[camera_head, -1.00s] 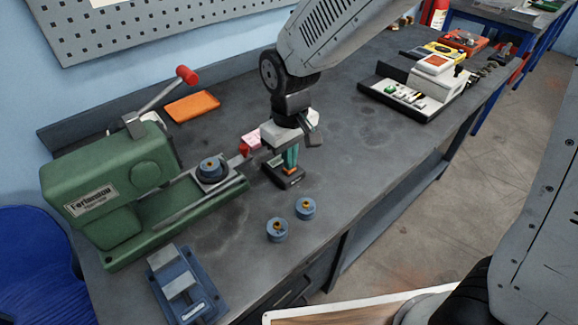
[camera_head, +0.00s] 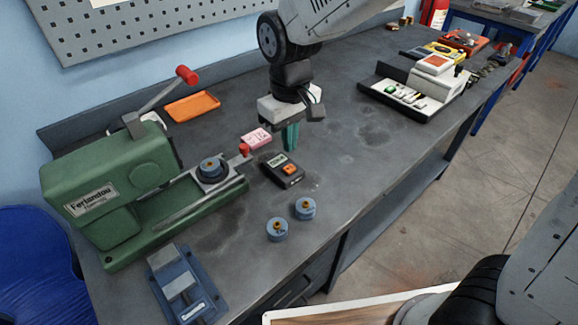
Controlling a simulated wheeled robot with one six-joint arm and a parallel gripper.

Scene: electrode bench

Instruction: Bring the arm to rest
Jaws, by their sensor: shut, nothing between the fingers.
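My gripper (camera_head: 291,145) hangs from my arm over the middle of the workbench (camera_head: 240,230), with its teal fingers together and nothing between them. It points down, above and behind a small black meter (camera_head: 284,170) with an orange button that lies on the bench. The fingers look apart from the meter, though the exact height of their tips is hard to judge. A pink box (camera_head: 256,139) lies just left of the fingers.
A green machine (camera_head: 110,195) with a red-knobbed lever stands at left. Two blue cylinders (camera_head: 305,208) and a blue vise (camera_head: 182,285) are in front. An orange tray (camera_head: 192,107) lies behind. A black tray (camera_head: 371,88) with a white device is at right. The centre-right bench is clear.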

